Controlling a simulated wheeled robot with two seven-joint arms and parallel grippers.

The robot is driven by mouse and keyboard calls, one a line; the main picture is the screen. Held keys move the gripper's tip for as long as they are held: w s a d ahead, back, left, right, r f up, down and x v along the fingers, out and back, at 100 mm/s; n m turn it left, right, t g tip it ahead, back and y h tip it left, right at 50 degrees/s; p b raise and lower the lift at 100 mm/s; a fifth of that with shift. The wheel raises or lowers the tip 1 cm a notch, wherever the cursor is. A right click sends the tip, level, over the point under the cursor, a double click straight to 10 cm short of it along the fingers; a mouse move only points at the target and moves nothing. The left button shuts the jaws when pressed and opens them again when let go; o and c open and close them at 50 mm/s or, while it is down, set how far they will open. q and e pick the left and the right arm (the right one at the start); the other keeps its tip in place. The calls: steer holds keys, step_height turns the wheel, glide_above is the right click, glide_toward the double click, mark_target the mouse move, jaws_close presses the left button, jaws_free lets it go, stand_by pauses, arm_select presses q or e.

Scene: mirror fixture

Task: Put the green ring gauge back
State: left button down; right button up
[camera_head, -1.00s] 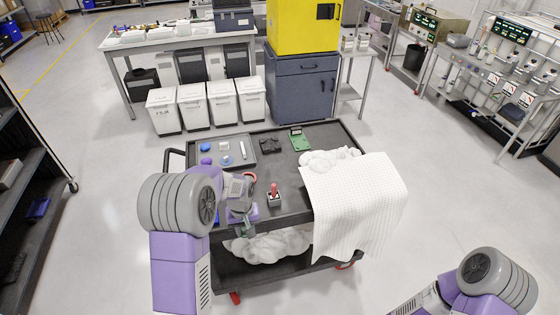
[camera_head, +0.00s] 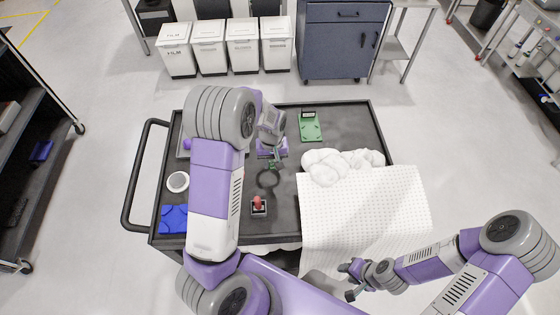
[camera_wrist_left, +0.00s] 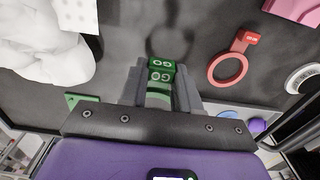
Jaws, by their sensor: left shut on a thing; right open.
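My left gripper (camera_head: 272,160) is over the middle of the dark cart top, shut on the green ring gauge (camera_wrist_left: 161,72). In the left wrist view its green tab marked "GO" shows between the fingers; the ring part is mostly hidden. A dark ring-shaped shadow lies on the cart top nearby, so the gauge appears held above the surface. A green stand (camera_head: 310,128) with a dark block lies behind and to the right of the gripper. A red ring gauge (camera_wrist_left: 227,69) lies flat in the left wrist view. My right gripper (camera_head: 352,279) is open and empty by the white sheet.
A small holder with a red knob (camera_head: 258,205) stands near the front edge. White lumpy material (camera_head: 335,166) and a white sheet (camera_head: 365,210) cover the right side. A white round piece (camera_head: 178,182) and blue plate (camera_head: 173,219) lie at left.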

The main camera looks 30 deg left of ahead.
mark_target(273, 182)
arm_select(q)
steer(key=f, duration=0.9)
steer(key=shift+s+f, duration=0.1)
steer(key=shift+s, duration=0.2)
steer(key=shift+w+f, duration=0.15)
steer(key=shift+f, duration=0.15)
steer(key=shift+f+b, duration=0.2)
steer(key=shift+b, duration=0.15)
steer(key=c, duration=0.8)
jaws_free()
steer(key=shift+r, duration=0.1)
